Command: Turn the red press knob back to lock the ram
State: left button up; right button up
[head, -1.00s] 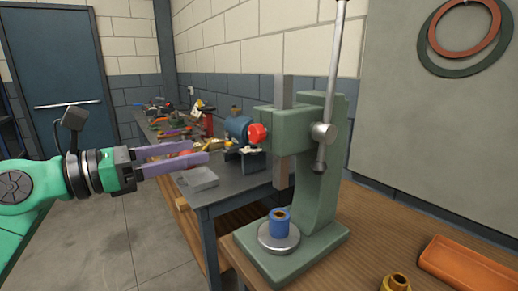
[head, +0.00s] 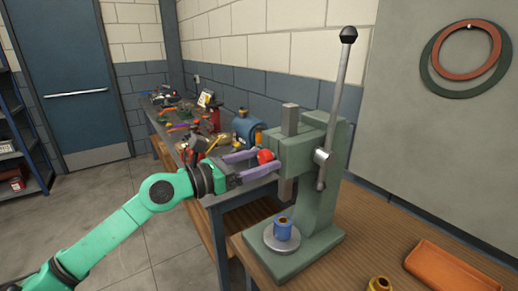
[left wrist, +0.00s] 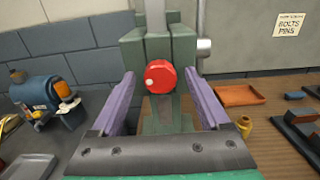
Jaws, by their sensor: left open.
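The red press knob (head: 265,156) sits on the left side of the green press head (head: 300,150). In the left wrist view the knob (left wrist: 160,80) faces me, with a pale dot at its left edge. My left gripper (head: 256,165) is open, its purple fingers spread on either side of the knob. I cannot tell whether they touch it. The grey ram (head: 287,188) hangs below the press head, above a blue part (head: 282,228) with a brass-coloured centre on the round plate (head: 268,239). My right gripper is not in view.
The press lever (head: 336,105) stands up at the right of the head. An orange tray (head: 450,272) and a brass piece (head: 379,284) lie on the wooden bench. A cluttered workbench (head: 165,130) runs behind along the wall.

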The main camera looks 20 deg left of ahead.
pick_arm(q)
jog(key=shift+f, duration=0.1)
jog(key=shift+s, duration=0.1)
grip_shut()
jog(key=shift+f+m+b, duration=0.15)
jog(key=shift+m+b, duration=0.45)
jog(key=shift+b, duration=0.35)
jog(key=m+b, duration=0.6)
jog(key=b, duration=0.1)
jog(key=shift+a+m, duration=0.1)
jog(key=shift+m, duration=0.2)
jog(key=m+b, duration=0.3)
jog(key=m, duration=0.2)
jog(key=shift+m+b, duration=0.3)
jog(key=shift+b, duration=0.1)
jog(key=shift+r+m+b, duration=0.15)
jog(key=shift+m+b, duration=0.35)
jog(key=shift+m, duration=0.6)
jog(key=shift+r+m+b, duration=0.1)
jog(key=shift+m+b, duration=0.4)
jog(key=shift+m, duration=0.6)
